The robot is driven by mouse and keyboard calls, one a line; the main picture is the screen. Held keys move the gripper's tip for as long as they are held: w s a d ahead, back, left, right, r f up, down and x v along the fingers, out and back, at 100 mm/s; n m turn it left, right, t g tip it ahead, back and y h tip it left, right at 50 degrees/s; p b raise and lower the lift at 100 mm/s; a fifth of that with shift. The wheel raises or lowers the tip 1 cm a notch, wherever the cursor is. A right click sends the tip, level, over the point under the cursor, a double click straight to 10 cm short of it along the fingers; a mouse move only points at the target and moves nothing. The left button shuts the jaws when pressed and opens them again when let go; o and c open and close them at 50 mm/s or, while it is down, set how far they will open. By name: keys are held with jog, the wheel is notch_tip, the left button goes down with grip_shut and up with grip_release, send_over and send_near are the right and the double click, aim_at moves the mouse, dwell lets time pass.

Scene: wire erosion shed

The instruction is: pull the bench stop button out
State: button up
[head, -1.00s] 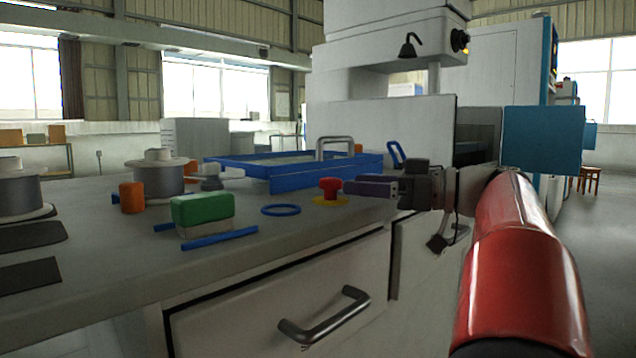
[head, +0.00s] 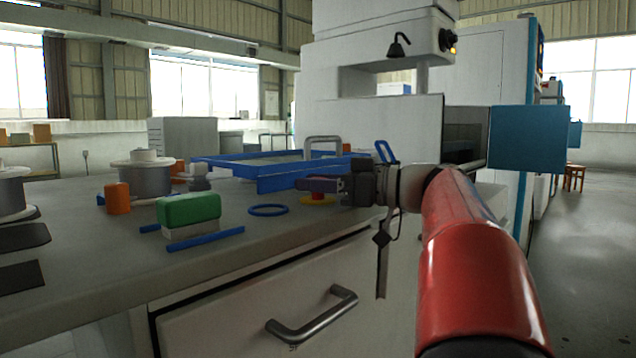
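The bench stop button (head: 318,199) stands near the front edge of the grey bench, a red button on a yellow base. Its yellow base and a little red show below my gripper (head: 308,184); the fingers cover the red head from this view. My gripper reaches in from the right, level with the head, fingers pointing left. The near finger hides the far one, so I cannot tell whether they are apart, or whether they touch the head.
A blue ring (head: 268,210) lies left of the button. Behind is a blue tray (head: 284,182) with a grey handle. A green-topped block (head: 188,209) rests by blue rods (head: 205,239) further left. A drawer handle (head: 312,314) juts out below the bench edge.

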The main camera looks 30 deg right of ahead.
grip_shut()
jog(key=shift+r+b, duration=0.3)
jog(key=shift+r, duration=0.4)
jog(key=o, duration=0.7)
grip_release()
jog(key=v, duration=0.8)
jog(key=shift+w, duration=0.1)
